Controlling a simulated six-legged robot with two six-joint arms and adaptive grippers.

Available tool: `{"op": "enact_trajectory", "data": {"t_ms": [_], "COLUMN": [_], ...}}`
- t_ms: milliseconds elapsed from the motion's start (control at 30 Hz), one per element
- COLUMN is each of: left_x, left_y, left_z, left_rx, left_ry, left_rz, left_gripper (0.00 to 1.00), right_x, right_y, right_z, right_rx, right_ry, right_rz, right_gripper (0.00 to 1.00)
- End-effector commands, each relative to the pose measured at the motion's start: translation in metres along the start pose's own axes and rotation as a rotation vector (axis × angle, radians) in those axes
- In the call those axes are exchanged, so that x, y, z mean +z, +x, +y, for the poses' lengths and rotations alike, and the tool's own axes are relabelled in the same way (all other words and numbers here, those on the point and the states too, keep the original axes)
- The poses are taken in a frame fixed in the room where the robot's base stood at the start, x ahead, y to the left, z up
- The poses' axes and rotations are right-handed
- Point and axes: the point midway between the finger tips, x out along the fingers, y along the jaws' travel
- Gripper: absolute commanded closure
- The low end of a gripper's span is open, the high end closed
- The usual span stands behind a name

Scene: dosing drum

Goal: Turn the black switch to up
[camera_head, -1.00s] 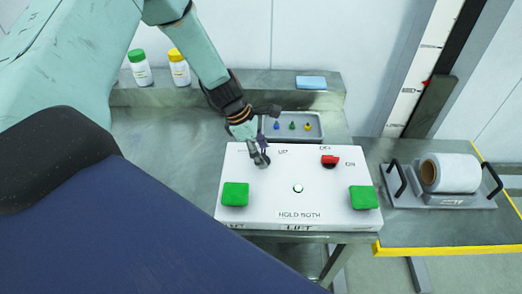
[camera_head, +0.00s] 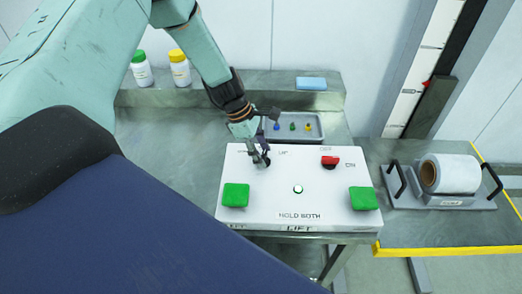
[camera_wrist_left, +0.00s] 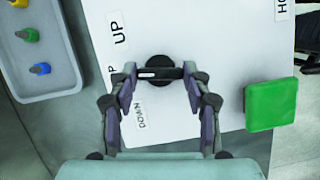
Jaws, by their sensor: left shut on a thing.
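The black switch (camera_wrist_left: 160,72) is a round knob with a bar and a short white mark, on the white control panel (camera_head: 310,214). In the left wrist view the bar lies crosswise between my left fingertips. The labels UP (camera_wrist_left: 120,29) and DOWN (camera_wrist_left: 140,116) are printed beside it. A third label is partly hidden behind a finger. My left gripper (camera_head: 262,159) reaches down to the panel's upper left and is shut on the switch. The head view mostly hides the switch behind the fingers. My right gripper is not in view.
Green buttons (camera_head: 235,195) and (camera_head: 363,198), a small white button (camera_head: 298,189) and a red switch (camera_head: 329,161) are on the panel. A grey tray (camera_head: 318,133) with small coloured pieces lies behind it. A film roll (camera_head: 452,173) rests on a holder at right.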

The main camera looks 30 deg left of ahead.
Motion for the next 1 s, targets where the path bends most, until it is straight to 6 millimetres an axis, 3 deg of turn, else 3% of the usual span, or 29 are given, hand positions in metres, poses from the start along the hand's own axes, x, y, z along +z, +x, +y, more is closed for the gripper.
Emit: {"op": "enact_trajectory", "data": {"t_ms": [600,1000], "left_x": [0.002,0.002], "left_y": [0.000,-0.001], "left_z": [0.005,0.005], "left_rx": [-0.181,-0.231], "left_ry": [0.449,0.569], "left_rz": [-0.001,-0.001], "left_gripper": [0.83,0.83], "right_x": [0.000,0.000], "right_y": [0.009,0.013], "right_z": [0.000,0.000], "right_rx": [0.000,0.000], "right_ry": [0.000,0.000], "right_rz": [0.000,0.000], "right_gripper": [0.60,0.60]}}
